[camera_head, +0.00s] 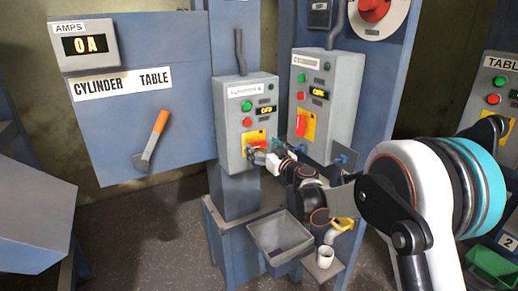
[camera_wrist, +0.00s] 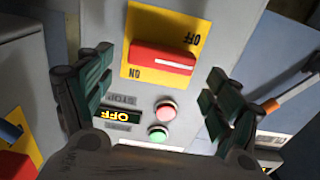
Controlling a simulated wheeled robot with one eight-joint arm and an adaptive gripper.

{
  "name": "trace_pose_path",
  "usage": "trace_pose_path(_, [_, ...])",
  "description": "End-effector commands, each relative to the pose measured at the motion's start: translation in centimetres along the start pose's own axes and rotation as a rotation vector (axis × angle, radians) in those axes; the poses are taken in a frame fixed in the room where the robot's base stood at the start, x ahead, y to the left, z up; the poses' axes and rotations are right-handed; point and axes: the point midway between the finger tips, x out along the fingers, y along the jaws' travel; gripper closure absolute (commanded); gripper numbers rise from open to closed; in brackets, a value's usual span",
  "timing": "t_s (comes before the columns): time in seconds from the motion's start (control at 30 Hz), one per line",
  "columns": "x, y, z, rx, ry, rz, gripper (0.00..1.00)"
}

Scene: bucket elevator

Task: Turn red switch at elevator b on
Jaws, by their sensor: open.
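The grey elevator box (camera_head: 234,120) has a blurred label that seems to read "ELEVATOR B". Its small display (camera_head: 265,110) reads OFF, also in the wrist view (camera_wrist: 121,116). The red switch (camera_wrist: 162,59) sits on a yellow plate (camera_wrist: 150,20) marked ON and OFF; its bar lies crosswise in the upside-down wrist view. In the head view the switch (camera_head: 258,144) is partly hidden by my gripper (camera_head: 262,157). In the wrist view my gripper (camera_wrist: 160,72) is open and empty, one finger off each end of the red bar, with visible gaps.
A similar box (camera_head: 340,100) with its own red switch (camera_head: 301,125) stands close on the right. Red and green buttons (camera_wrist: 160,122) sit beside the switch plate. An orange-handled lever (camera_head: 153,137) is on the left panel. A grey bin (camera_head: 279,238) and white cup (camera_head: 325,257) are below.

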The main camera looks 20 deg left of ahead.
Motion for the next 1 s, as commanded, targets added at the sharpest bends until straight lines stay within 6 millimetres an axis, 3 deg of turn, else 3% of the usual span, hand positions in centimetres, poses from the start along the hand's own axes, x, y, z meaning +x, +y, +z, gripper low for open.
trace_pose_path(0.2, [2.3, 0.1, 0.1, 0.0, 0.0, 0.001, 0.17])
trace_pose_path(0.57, [2.7, 0.1, 0.0, 0.0, 0.0, 0.001, 0.17])
trace_pose_path(0.77, [2.7, 0.1, 0.0, 0.0, 0.0, 0.001, 0.6])
trace_pose_path(1.0, [2.7, 0.1, 0.0, 0.005, 0.0, 0.001, 0.61])
